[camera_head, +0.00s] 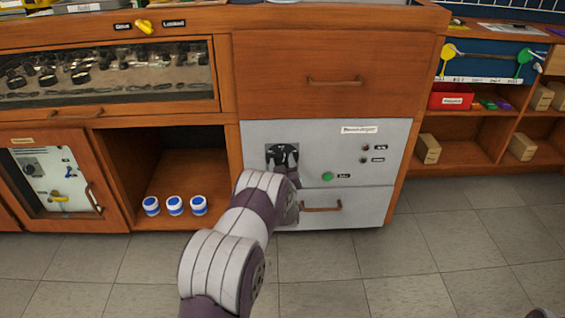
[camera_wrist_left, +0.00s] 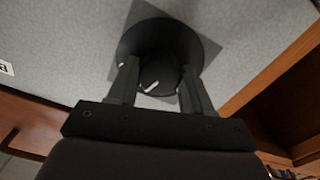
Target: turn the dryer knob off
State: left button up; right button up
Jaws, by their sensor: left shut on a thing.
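The dryer is a grey panel (camera_head: 320,140) set in the wooden cabinet. Its round black knob (camera_head: 284,153) is at the panel's left side, partly hidden by my left arm. In the left wrist view the knob (camera_wrist_left: 160,68) shows close up, on a dark square plate, with white marks on it. My left gripper (camera_wrist_left: 160,80) is at the knob, one finger on each side of its raised middle, and is shut on it. In the head view the left gripper (camera_head: 284,165) is mostly hidden behind its own wrist. My right gripper is not in view.
A green button (camera_head: 327,176) and two small dark knobs or lights sit on the panel, right of the knob. A drawer with a brown handle (camera_head: 321,208) is below. An open shelf with blue-and-white jars (camera_head: 175,205) is to the left.

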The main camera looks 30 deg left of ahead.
pick_arm(q)
jog(key=n, duration=0.3)
jog(key=shift+n, duration=0.4)
jog(key=n, duration=0.4)
jog(key=shift+n+p, duration=0.3)
jog(key=shift+p, duration=0.05)
jog(key=n, duration=0.4)
jog(key=shift+f+n, duration=0.1)
jog(key=shift+n, duration=1.4)
jog(key=o, duration=1)
jog(key=shift+o, duration=0.2)
